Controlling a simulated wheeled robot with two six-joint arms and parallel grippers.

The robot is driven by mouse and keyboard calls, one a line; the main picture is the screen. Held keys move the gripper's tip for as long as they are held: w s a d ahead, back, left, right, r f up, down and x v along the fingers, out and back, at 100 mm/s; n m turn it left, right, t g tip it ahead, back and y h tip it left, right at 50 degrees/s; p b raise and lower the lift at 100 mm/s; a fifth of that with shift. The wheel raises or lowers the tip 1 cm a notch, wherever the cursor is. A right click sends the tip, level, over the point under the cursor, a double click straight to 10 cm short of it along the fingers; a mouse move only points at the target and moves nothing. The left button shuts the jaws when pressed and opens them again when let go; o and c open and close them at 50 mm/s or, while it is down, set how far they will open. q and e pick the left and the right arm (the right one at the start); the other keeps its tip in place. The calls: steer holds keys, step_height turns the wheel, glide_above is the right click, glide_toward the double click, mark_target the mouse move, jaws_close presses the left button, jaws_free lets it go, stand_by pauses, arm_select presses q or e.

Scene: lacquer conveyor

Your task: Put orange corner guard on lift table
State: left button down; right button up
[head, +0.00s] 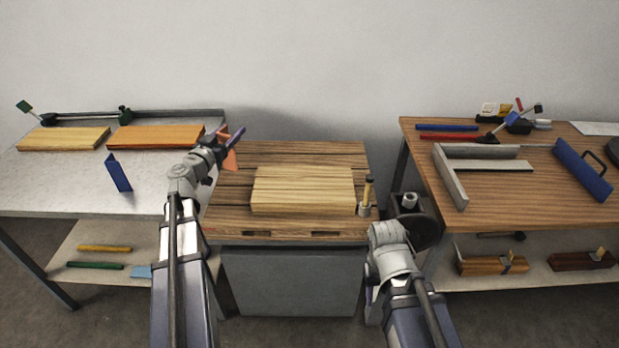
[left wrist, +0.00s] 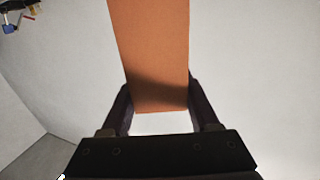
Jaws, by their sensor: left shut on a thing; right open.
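The orange corner guard (head: 229,158) is in my left gripper (head: 226,148), held at the left back edge of the lift table (head: 222,217). In the left wrist view the orange guard (left wrist: 150,50) shows as a flat strip between the two dark fingers of the left gripper (left wrist: 160,98), which is shut on it. The lift table has a wooden top over a grey body and stands between two benches. My right gripper (head: 371,284) is low at the table's front right; it is open, mostly hidden behind its own wrist.
A pale wood block (head: 302,188) lies mid-table, with a brush-like tool in a holder (head: 366,196) at its right. The left bench (head: 75,187) carries two boards and a blue corner guard (head: 118,174).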

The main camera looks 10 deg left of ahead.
mark_target(229, 168)
arm_select(q)
steer(key=shift+f+b, duration=0.35)
steer(key=shift+f, duration=0.15)
steer(key=shift+m+h, duration=0.3)
steer(key=shift+h, duration=0.2)
steer(key=f+b, duration=1)
steer(key=shift+s+a, duration=0.2)
steer(key=shift+a, duration=0.05)
step_height(229, 168, down, 10)
steer(key=b, duration=0.9)
steer(key=shift+r+b, duration=0.15)
steer(key=shift+b, duration=0.2)
steer(key=shift+f, duration=0.25)
steer(key=shift+c, duration=0.7)
jaws_free()
steer(key=shift+r, duration=0.1)
steer(key=s+a, duration=0.1)
steer(key=s, duration=1.1)
steer(key=shift+a+r, duration=0.15)
steer(key=shift+a, duration=0.25)
